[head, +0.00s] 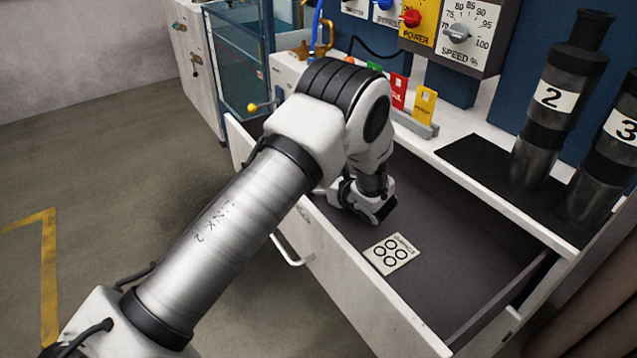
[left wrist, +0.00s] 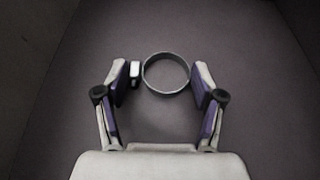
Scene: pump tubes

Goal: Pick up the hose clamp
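The hose clamp (left wrist: 166,74) is a thin dark metal ring with a small pale screw housing (left wrist: 135,75) on its left side. In the left wrist view it lies on the drawer's dark floor. My left gripper (left wrist: 161,84) is open, with one finger on each side of the clamp and the housing close to the left finger. I cannot tell whether any finger touches it. In the head view my left gripper (head: 372,208) reaches down into the open drawer, and the arm hides the clamp. My right gripper is not in view.
The open drawer (head: 345,291) has a white front with a handle and raised walls around the gripper. A white card with printed rings (head: 391,254) lies in it. Above stand black tubes marked 2 (head: 548,112) and 3 (head: 607,150), coloured tags (head: 424,104) and a control panel (head: 457,48).

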